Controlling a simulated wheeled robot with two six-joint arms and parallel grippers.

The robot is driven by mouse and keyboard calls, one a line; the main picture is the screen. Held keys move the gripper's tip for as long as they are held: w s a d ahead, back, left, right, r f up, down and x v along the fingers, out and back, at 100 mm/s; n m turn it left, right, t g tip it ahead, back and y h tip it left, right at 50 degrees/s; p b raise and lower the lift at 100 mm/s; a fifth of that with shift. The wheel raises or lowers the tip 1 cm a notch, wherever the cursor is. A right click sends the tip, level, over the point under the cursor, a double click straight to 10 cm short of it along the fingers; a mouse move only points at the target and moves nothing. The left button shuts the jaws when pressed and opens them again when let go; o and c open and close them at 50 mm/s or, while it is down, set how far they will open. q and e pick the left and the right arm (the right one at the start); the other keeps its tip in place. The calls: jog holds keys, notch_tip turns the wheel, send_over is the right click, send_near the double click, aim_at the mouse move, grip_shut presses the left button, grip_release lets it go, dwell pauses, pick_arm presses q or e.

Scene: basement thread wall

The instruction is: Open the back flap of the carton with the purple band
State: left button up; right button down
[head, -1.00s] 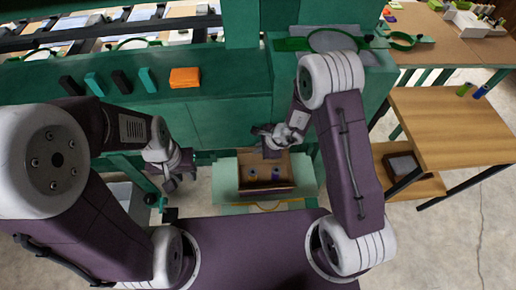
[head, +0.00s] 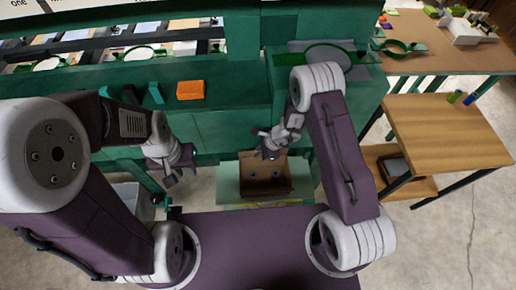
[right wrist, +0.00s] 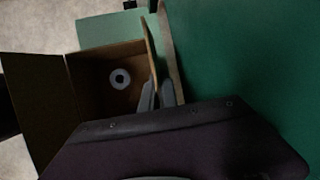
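The open carton (head: 265,188) sits on a pale green shelf, in the middle of the head view. Small round spools show inside it, and one shows as a pale ring in the right wrist view. The carton's front flap (right wrist: 38,105) is folded outward. Its back flap (right wrist: 150,48) stands up on the side by the green wall. My right gripper (head: 271,150) is at the carton's back edge. Its fingers (right wrist: 157,93) are apart, with the back flap's edge at or between them; contact is unclear. My left gripper (head: 177,172) is open and empty, left of the carton. No purple band shows.
The green cabinet (head: 228,128) stands close behind the carton. An orange block (head: 190,90) lies on its ledge. A wooden table (head: 445,130) stands at the right. A grey bin (head: 132,198) is low at the left.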

jog(key=c, duration=1.6)
grip_release()
jog(key=shift+c, duration=0.2)
jog(key=v, duration=0.9)
jog(key=shift+p, duration=0.45)
